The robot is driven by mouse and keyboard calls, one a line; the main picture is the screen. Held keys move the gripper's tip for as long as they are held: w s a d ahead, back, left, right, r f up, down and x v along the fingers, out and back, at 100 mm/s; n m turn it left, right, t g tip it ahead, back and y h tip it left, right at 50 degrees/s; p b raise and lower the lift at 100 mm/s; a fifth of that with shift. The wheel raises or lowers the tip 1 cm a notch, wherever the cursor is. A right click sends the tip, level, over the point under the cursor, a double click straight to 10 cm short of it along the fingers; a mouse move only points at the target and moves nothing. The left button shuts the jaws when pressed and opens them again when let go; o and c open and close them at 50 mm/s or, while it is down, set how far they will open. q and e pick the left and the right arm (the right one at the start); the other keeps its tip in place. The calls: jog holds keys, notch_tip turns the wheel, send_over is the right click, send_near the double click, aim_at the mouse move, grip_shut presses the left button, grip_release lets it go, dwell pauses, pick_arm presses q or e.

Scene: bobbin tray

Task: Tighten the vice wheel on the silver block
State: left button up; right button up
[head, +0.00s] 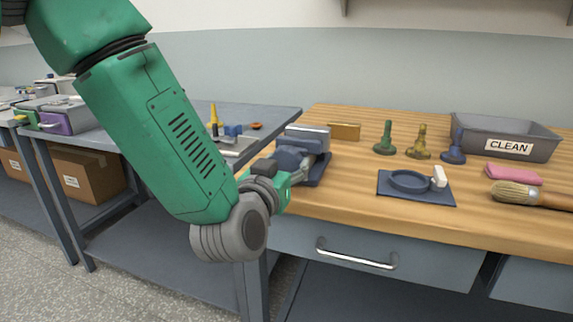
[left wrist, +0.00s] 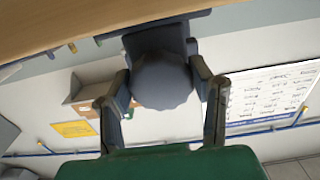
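The grey-blue vice (head: 318,165) stands at the left front edge of the wooden bench. A silver block (head: 309,132) shows at its top, between the jaws as far as I can see. The vice wheel (left wrist: 162,82) is a round grey-blue knob in the middle of the left wrist view, with the vice body (left wrist: 160,40) behind it. My left gripper (left wrist: 161,75) has one finger on each side of the wheel, the tips against its rim. In the head view my left gripper (head: 278,178) is at the vice's front, partly hidden by my arm. My right gripper is not in view.
On the bench (head: 400,210) stand a brass block (head: 345,131), green (head: 387,138), yellow (head: 420,143) and blue (head: 454,147) bobbin-like pieces, a round fixture (head: 410,182), a grey CLEAN bin (head: 540,144), a pink sponge (head: 513,174) and a brush (head: 520,193). A drawer handle (head: 356,258) juts out below.

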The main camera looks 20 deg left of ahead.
pick_arm(q)
jog(key=shift+r+m+p, duration=0.1)
jog(key=shift+m+p, duration=1.3)
jog(key=shift+m, duration=0.3)
jog(key=shift+m+p, duration=0.85)
jog(key=shift+m, duration=0.65)
jog(key=shift+a, duration=0.1)
